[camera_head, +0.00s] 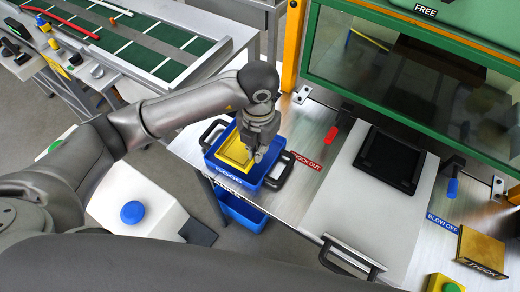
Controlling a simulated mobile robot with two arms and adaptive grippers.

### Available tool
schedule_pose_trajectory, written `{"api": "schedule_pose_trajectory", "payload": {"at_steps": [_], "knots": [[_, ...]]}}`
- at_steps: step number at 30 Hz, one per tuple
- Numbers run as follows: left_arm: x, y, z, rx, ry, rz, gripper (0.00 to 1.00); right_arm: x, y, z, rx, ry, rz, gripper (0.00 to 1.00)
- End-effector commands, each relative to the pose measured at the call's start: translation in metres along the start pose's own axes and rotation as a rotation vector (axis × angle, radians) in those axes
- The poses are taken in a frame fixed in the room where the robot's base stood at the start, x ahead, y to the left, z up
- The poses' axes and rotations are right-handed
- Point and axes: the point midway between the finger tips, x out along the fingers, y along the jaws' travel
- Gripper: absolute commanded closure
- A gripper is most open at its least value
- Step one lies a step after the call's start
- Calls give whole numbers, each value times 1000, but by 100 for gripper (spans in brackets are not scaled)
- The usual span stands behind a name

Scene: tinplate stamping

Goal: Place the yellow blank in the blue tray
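The blue tray (258,179) stands at the left end of the metal table, with a label on its near wall and black handles at its sides. The yellow blank (232,152) is inside the tray's outline and looks tilted. My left gripper (257,157) points down over the tray, at the right edge of the blank. The fingers overlap the blank's edge in this view, and whether they grip it cannot be told. The gripper covers part of the blank and the tray's far right side. My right gripper is not in view.
A press with a green frame (420,90) stands at the right. A black pad on a pale plate (391,160), a red handle (331,134) and a blue handle (453,187) are on the table. A second blue container (241,213) sits below. A green-topped bench (130,52) is behind.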

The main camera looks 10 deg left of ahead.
Motion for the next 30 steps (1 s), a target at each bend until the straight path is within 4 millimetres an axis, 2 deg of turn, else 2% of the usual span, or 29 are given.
{"api": "schedule_pose_trajectory", "payload": {"at_steps": [8, 12, 15, 27, 28, 30], "knots": [[17, 4, 14, -1, 2, 0, 100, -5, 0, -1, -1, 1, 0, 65], [35, 3, 13, 0, 4, -2, 100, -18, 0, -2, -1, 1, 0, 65], [45, 3, 14, 0, 1, -2, 100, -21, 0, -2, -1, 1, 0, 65], [53, 4, 14, 1, -1, -1, 100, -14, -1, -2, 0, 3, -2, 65], [51, 4, 14, 1, -1, -1, 92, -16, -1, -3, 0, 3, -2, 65], [51, 4, 14, 0, 0, -1, 83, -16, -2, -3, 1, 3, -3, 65]]}}
